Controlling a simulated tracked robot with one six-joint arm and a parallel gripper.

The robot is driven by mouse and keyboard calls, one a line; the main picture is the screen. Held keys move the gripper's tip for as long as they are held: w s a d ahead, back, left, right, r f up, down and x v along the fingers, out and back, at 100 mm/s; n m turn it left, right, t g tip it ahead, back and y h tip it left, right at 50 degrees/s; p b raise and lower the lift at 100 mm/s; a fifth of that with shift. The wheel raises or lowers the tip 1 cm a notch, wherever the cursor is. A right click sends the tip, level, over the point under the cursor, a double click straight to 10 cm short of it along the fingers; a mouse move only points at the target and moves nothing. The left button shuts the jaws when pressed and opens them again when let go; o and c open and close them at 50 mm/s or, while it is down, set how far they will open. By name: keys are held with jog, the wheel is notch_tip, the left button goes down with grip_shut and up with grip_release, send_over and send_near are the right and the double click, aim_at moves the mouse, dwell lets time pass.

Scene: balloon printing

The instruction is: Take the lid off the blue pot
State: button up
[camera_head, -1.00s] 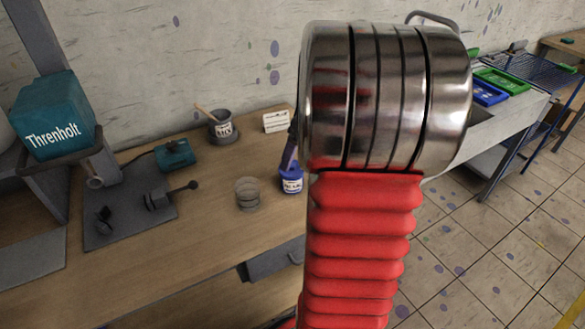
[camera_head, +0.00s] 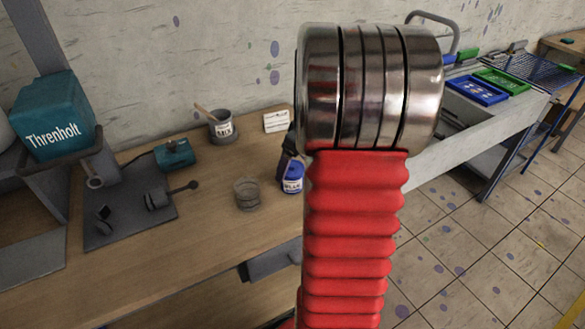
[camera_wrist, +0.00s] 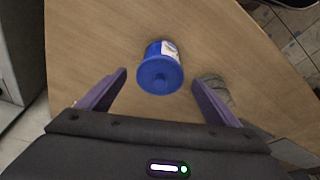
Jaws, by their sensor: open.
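The blue pot (camera_head: 292,182) with a white label stands on the wooden bench, beside my arm in the head view. The lid sits on the pot. My gripper (camera_wrist: 158,79) is open, one purple finger on each side of the lid, with visible gaps to both. In the head view my arm hides most of the gripper; a dark part shows just above the pot.
A grey round container (camera_head: 247,194) stands close to the pot; it shows behind the right finger in the wrist view (camera_wrist: 214,88). A grey mixing pot (camera_head: 221,128) with a stick and a white card (camera_head: 276,121) stand farther back. The bench front (camera_head: 200,265) is clear.

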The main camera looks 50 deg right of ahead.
aim_at(294, 166)
jog(key=shift+c, duration=0.7)
jog(key=c, duration=1)
jog(key=shift+o, duration=0.2)
jog(key=shift+r, duration=0.15)
notch_tip(294, 166, up, 10)
